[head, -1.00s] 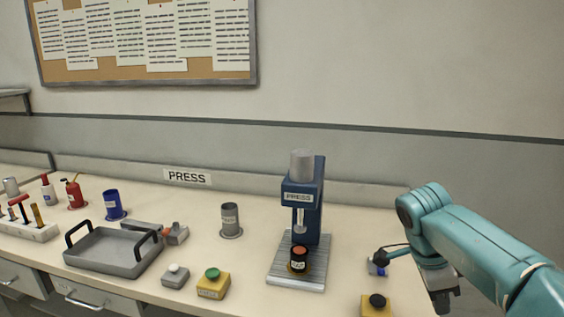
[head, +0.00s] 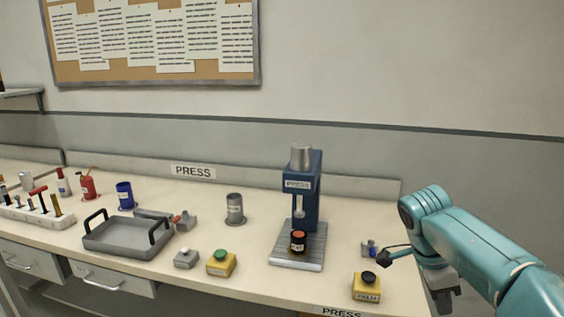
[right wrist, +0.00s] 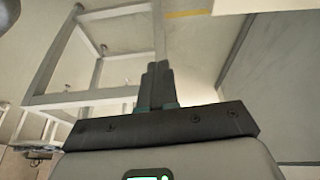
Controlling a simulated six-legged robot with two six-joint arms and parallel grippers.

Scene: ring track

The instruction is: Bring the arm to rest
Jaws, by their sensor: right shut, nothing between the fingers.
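My right arm, teal, comes in from the right in the head view and bends down in front of the bench's right end. Its right gripper (head: 446,300) hangs low beside the bench edge, partly cut by the picture's lower side. In the right wrist view the gripper (right wrist: 158,70) has its two dark fingers together with nothing between them. Pale frame legs and the floor show beyond the fingers. My left gripper is in no view.
The bench (head: 215,265) holds a blue press (head: 306,195) with a dark, orange-topped part, a yellow box with a black button (head: 367,286), a yellow box with a green button (head: 221,263), a grey tray (head: 110,254) and several cups. A small blue-grey item (head: 369,248) sits near my arm.

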